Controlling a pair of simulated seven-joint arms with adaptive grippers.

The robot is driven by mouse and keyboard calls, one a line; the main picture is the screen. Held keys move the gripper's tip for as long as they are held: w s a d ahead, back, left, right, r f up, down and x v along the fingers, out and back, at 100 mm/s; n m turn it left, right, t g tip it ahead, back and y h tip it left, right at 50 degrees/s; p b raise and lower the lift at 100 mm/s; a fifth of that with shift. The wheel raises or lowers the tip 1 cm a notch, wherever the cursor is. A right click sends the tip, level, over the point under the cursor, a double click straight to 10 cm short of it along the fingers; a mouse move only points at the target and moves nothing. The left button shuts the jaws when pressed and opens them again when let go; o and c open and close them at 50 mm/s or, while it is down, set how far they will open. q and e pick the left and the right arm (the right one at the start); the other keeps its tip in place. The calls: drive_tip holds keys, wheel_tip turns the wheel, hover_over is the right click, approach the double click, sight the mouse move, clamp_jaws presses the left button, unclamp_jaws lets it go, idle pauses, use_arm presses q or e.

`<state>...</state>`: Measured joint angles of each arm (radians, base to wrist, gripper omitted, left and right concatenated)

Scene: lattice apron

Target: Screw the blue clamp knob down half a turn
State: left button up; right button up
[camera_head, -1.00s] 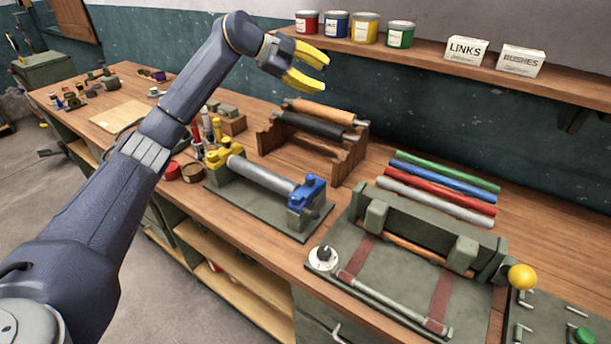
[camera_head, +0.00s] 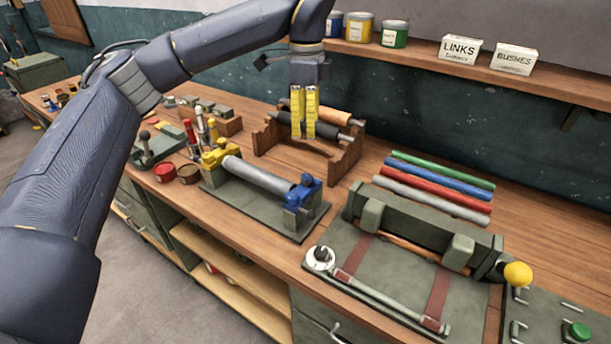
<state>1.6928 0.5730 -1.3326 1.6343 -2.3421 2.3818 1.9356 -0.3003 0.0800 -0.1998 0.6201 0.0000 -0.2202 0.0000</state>
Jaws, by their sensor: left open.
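The blue clamp knob (camera_head: 311,181) sits on top of the blue clamp (camera_head: 297,197) at the right end of a grey roller (camera_head: 258,175). A yellow clamp (camera_head: 221,153) stands at the roller's left end. My left gripper (camera_head: 303,137) points straight down with yellow fingers, open and empty. In the picture it is above the blue knob and apart from it, in front of the roller rack. The fingers look side by side from here, with a narrow gap between them. My right gripper is not in view.
A wooden rack (camera_head: 344,161) with rollers stands behind the clamps. Coloured rods (camera_head: 437,188) lie to the right. A green fixture (camera_head: 392,275) with a yellow ball knob (camera_head: 517,274) fills the front right. The shelf (camera_head: 455,66) with cans and boxes runs along the wall.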

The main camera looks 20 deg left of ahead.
sight(306, 175)
use_arm(q)
wheel_tip(306, 175, down, 16)
drive_tip(key=shift+r, duration=0.25)
idle(0.3)
drive_tip(key=shift+c, duration=0.4)
clamp_jaws()
